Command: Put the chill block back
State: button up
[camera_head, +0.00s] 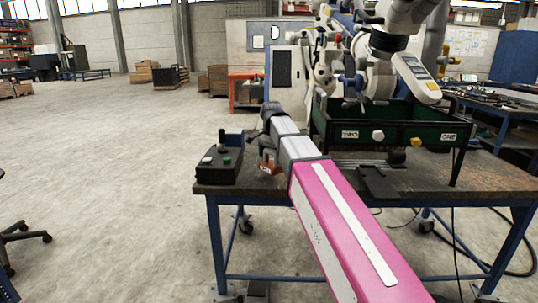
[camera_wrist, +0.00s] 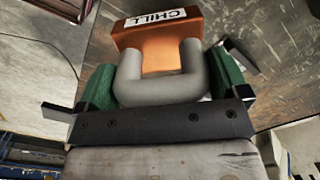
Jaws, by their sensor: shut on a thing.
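The chill block (camera_wrist: 160,45) is orange with a white label reading CHILL and a grey U-shaped handle (camera_wrist: 160,85). My gripper (camera_wrist: 163,80) is shut on this handle, with a green pad on either side of it. In the head view, an orange block with a white label (camera_head: 267,164) shows at the table's front left, partly hidden behind my arm. My gripper's fingers are hidden there. I cannot tell whether the block touches the tabletop.
A dark control box with buttons (camera_head: 219,163) stands close left of the block. A green bin (camera_head: 392,138) labelled TWO and ONE stands on the table (camera_head: 480,172), with a white machine above. A flat black plate (camera_head: 377,184) lies at the front edge.

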aim_at(271, 164)
jog(key=shift+f, duration=1.85)
jog(key=o, duration=1.7)
jog(key=shift+f, duration=0.1)
notch_tip(271, 164, up, 12)
jog(key=shift+r, duration=0.1)
jog(key=shift+s, duration=0.1)
